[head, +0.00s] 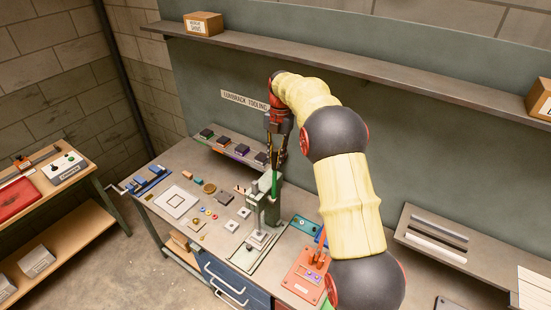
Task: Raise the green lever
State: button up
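The fly press (262,210) is a dark green machine standing on the workbench in the head view. The green lever (274,183) is a thin, bright green bar that stands roughly upright at the top of the press. My gripper (275,160) is at the lever's upper end, pointing down, with its dark fingers close around or beside it. I cannot tell whether the fingers touch the lever, or how far they are open, because they are small and dark here.
The workbench (190,252) holds several small parts and plates left of the press. A red-orange box (305,275) stands to the right. A shelf (350,68) runs along the wall behind my arm. A side table (75,205) stands at the left.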

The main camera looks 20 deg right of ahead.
jog(key=shift+o, duration=1.2)
jog(key=shift+f, duration=0.15)
jog(key=shift+o, duration=0.5)
jog(key=shift+d, duration=0.1)
jog(key=shift+r, duration=0.3)
notch_tip(320, 180, up, 11)
jog(key=w+d, duration=0.1)
jog(key=shift+w+d+r, duration=0.15)
jog(key=shift+d+r, duration=0.05)
jog(key=shift+f, duration=0.1)
